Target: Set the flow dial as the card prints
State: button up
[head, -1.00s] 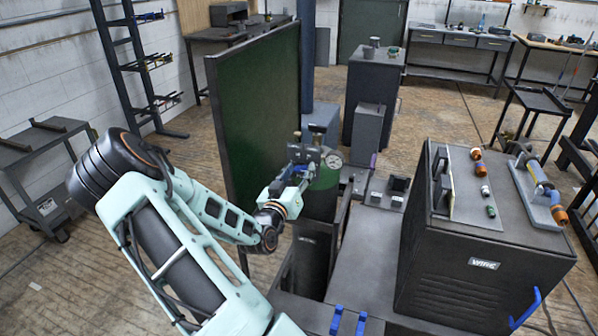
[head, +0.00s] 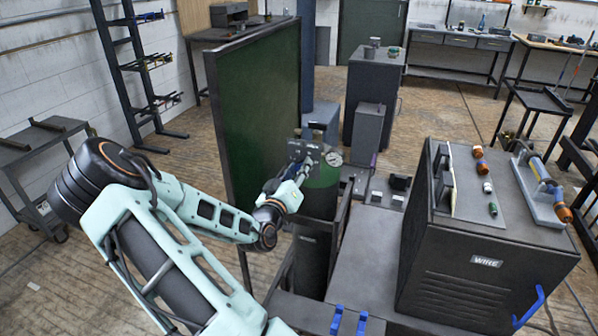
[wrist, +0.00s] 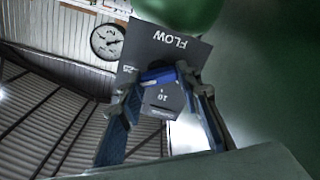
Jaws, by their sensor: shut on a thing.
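The flow dial (wrist: 162,99) shows in the wrist view as a small grey block with printed numbers, one reading 10, upside down. It sits in front of a dark plate (wrist: 165,42) lettered FLOW, also upside down. My gripper (wrist: 163,100) has one blue-padded finger on each side of the dial and is shut on it. In the head view my gripper (head: 304,172) is at the dark plate by the top of a green cylinder (head: 322,196); the dial is hidden there. The exact setting is too small to read. I cannot make out a printed card.
A round gauge (head: 333,158) sits right beside the plate. A tall green panel (head: 255,110) stands close left of my gripper. The dark WIRE cabinet (head: 480,262) with loose fittings on top stands at right. Dark rails (head: 343,215) frame the cylinder.

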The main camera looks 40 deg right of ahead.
jog(key=n+b, duration=0.1)
jog(key=n, duration=0.5)
jog(key=shift+f, duration=0.1)
jog(key=shift+w, duration=0.1)
dwell(0.5)
jog(key=o, duration=1.2)
jog(key=shift+c, duration=0.2)
jog(key=shift+a, duration=0.15)
jog(key=v, duration=1.2)
